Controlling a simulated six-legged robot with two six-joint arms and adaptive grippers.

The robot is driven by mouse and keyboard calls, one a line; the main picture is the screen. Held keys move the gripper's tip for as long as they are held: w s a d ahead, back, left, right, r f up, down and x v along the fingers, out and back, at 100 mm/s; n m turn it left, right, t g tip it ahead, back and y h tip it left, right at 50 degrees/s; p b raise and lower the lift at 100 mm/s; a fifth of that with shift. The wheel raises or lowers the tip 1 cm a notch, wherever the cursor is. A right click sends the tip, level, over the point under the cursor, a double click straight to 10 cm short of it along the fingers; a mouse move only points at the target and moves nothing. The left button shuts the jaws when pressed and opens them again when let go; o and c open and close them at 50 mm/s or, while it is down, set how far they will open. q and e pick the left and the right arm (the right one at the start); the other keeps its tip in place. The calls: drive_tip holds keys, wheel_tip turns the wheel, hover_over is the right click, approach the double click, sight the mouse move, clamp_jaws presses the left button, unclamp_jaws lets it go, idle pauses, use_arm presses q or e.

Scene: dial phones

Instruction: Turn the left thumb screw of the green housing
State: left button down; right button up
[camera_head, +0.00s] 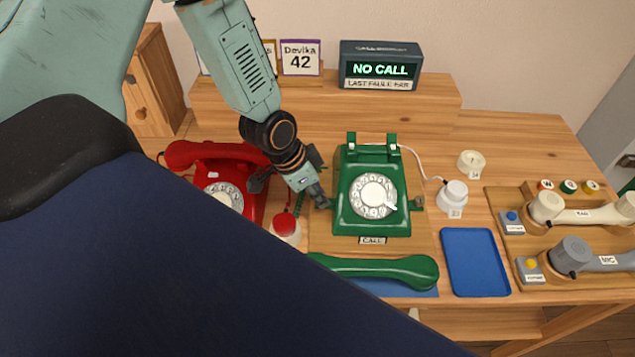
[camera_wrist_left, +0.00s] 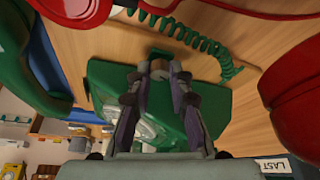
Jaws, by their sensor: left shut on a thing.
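The green housing (camera_head: 372,205) is a green dial phone with a white dial (camera_head: 373,197), standing on a wooden board. My left gripper (camera_head: 322,201) reaches down to its left side. In the left wrist view the two fingers (camera_wrist_left: 159,76) are closed around a small brownish knob (camera_wrist_left: 159,67), the left thumb screw, beside the green housing (camera_wrist_left: 105,85). The fingers hide the screw in the head view. The right thumb screw (camera_head: 417,203) stands out on the other side of the housing. My right gripper is not in view.
A red phone (camera_head: 222,198) stands close to the left of my gripper, with a red-topped white object (camera_head: 285,228) nearby. A green handset (camera_head: 385,270) lies in front of the housing. A blue tray (camera_head: 474,262) is at right. The sign (camera_head: 381,70) reads NO CALL.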

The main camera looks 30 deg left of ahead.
use_arm(q)
drive_tip(key=shift+r+n+p, duration=0.2)
drive_tip(key=shift+n+p, duration=0.2)
drive_tip(key=shift+p, duration=0.35)
drive_tip(key=shift+w+f+n+y+p, duration=0.1)
drive_tip(key=shift+f+n+y+p, duration=0.05)
drive_tip(key=shift+n+y+p, duration=0.3)
drive_tip(key=c, duration=1.2)
unclamp_jaws()
